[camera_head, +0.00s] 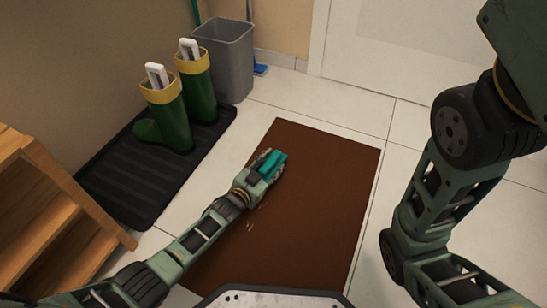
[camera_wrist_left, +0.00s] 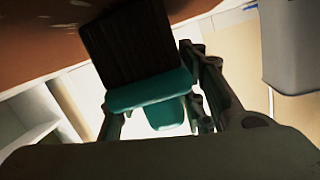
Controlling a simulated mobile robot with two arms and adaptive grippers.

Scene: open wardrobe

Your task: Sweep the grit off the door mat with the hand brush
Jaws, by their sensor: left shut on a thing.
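The brown door mat (camera_head: 335,190) lies flat on the tiled floor. A few light grit specks (camera_head: 249,226) show on it beside my left forearm. My left gripper (camera_head: 265,167) is over the middle of the mat, shut on the teal hand brush (camera_head: 274,163). In the left wrist view the brush (camera_wrist_left: 150,94) is between the fingers, its dark bristles pointing towards the mat (camera_wrist_left: 35,35). I cannot tell whether the bristles touch the mat. My right arm shows at the right, but its gripper is out of view.
A black boot tray (camera_head: 120,190) with green boots (camera_head: 172,120) lies left of the mat. A grey bin (camera_head: 228,62) stands behind it. Wooden steps or shelves (camera_head: 50,215) are at the left. Bare tiles (camera_head: 300,100) lie beyond the mat, before a white door (camera_head: 400,50).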

